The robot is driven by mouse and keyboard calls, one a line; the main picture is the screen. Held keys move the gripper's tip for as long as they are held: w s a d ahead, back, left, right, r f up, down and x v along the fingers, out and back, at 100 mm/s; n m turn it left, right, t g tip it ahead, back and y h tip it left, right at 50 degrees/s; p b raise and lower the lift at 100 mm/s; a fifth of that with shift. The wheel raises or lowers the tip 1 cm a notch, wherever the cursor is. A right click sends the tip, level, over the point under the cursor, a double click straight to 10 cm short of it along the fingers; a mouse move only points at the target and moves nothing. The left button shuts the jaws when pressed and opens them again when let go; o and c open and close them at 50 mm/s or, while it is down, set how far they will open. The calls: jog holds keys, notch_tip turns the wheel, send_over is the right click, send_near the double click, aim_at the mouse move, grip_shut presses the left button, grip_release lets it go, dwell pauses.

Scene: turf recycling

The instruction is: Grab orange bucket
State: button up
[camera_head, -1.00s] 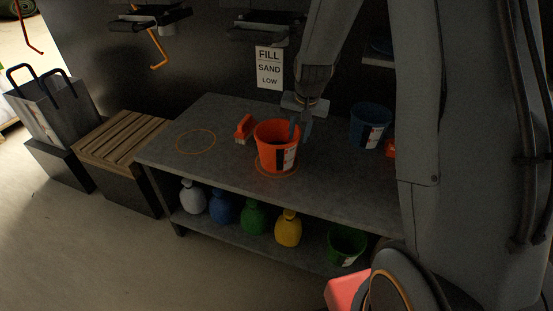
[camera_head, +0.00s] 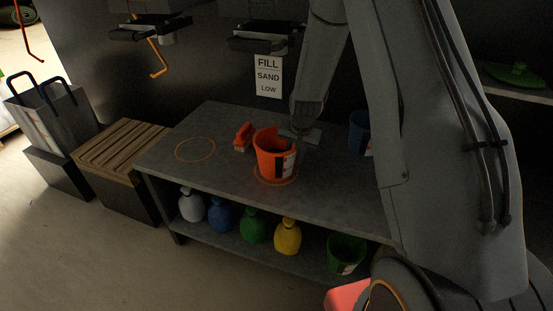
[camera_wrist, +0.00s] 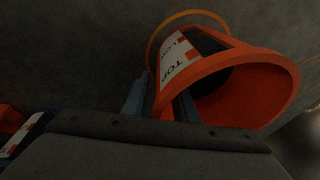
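The orange bucket (camera_head: 268,163) stands upright on the grey table (camera_head: 222,177), inside an orange ring mark. It has a black and white label. My gripper (camera_head: 296,147) is low at the bucket's right rear rim, its fingertips mostly hidden there. In the wrist view, the bucket (camera_wrist: 240,95) shows its open mouth and its label. There my gripper (camera_wrist: 161,86) has its two fingers apart, one inside the bucket and one outside, with the bucket's wall between them. I see no clear grip on the wall.
A red-orange brush-like thing (camera_head: 243,137) lies left of the bucket. A blue bucket (camera_head: 359,134) stands to the right, partly behind my arm. Several coloured bags, one yellow (camera_head: 288,237), and a green bucket (camera_head: 346,253) are on the lower shelf. The table's left part is clear.

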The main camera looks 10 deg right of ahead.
grip_shut()
jog(key=shift+w+r, duration=0.1)
dwell(1.3)
